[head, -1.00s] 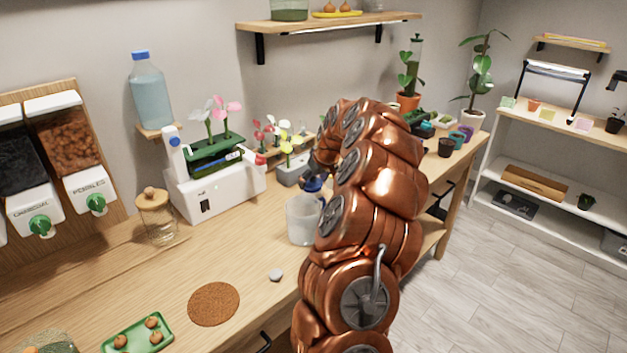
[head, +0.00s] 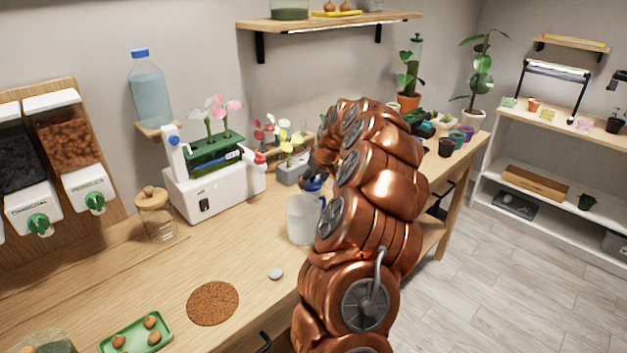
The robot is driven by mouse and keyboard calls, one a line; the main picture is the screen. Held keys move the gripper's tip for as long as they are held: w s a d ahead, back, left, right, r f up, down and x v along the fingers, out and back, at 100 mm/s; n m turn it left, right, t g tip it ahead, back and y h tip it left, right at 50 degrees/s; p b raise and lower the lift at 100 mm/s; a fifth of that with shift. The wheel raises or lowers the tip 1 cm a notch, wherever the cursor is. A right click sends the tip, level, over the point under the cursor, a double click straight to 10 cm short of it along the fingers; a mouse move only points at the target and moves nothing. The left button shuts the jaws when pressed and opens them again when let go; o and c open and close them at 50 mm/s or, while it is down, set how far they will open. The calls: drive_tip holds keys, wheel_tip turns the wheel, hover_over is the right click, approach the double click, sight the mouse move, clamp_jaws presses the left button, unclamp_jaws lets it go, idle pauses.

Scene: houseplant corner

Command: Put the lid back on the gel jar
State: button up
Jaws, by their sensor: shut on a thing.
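No jar can be made out clearly under the gripper. A glass jar with a wooden-knobbed lid on it (head: 156,216) stands at the left, away from the gripper. I cannot tell which vessel is the gel jar.
A white machine with a green tray (head: 213,180) stands by the wall. A cork mat (head: 213,303), a pale pebble (head: 275,274) and a green tray (head: 111,346) with small brown balls lie in front. Small pots (head: 446,148) stand at the right. The bench's front middle is mostly clear.

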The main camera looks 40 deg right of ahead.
drive_tip(key=shift+b, duration=0.35)
idle(0.6)
drive_tip(key=o, duration=1)
drive_tip(key=shift+c, duration=0.2)
drive_tip(key=shift+r, duration=3.45)
clamp_jaws()
